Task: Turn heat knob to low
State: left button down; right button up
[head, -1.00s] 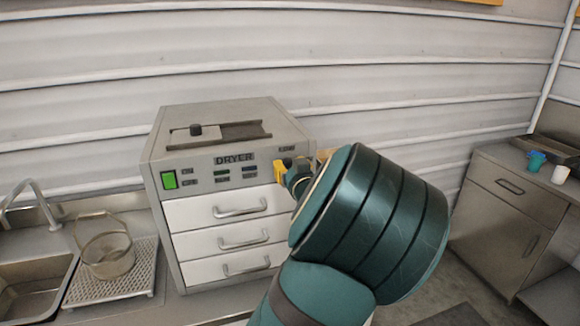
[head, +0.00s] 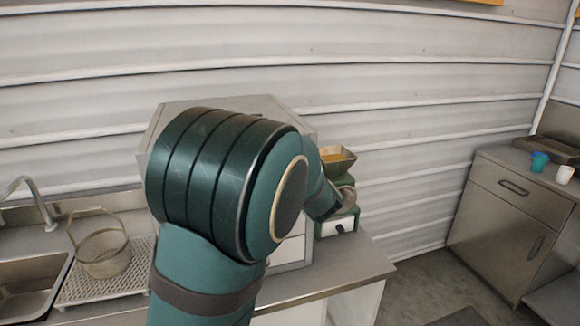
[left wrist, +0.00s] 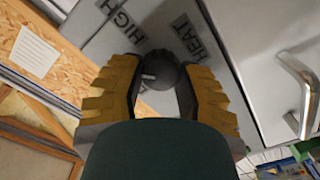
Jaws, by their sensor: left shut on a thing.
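The heat knob (left wrist: 160,68) is a dark round knob on the grey dryer front, with a small white mark on its rim. The labels HIGH (left wrist: 121,20) and HEAT (left wrist: 189,38) stand beside it; no LOW label shows. My left gripper (left wrist: 164,82) has yellow ridged fingers, one on each side of the knob, and is shut on it. In the head view, my left arm covers most of the dryer (head: 283,108), including the knob and the left gripper. My right gripper is not in view.
A drawer handle (left wrist: 301,92) is close to the gripper in the wrist view. In the head view, a green machine with a hopper (head: 338,160) stands right of the dryer. A basket (head: 101,255) stands beside the sink (head: 25,292).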

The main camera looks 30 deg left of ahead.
pick_arm(q)
jog(key=shift+a+f+n+b, duration=0.1)
jog(key=shift+n+b, duration=4.55)
jog(key=shift+n, duration=0.05)
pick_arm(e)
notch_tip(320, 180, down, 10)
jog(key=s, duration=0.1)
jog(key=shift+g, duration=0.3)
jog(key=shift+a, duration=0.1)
pick_arm(q)
jog(key=c, duration=0.6)
grip_release()
jog(key=shift+s, duration=0.1)
jog(key=shift+o, duration=0.2)
jog(key=v, duration=1.2)
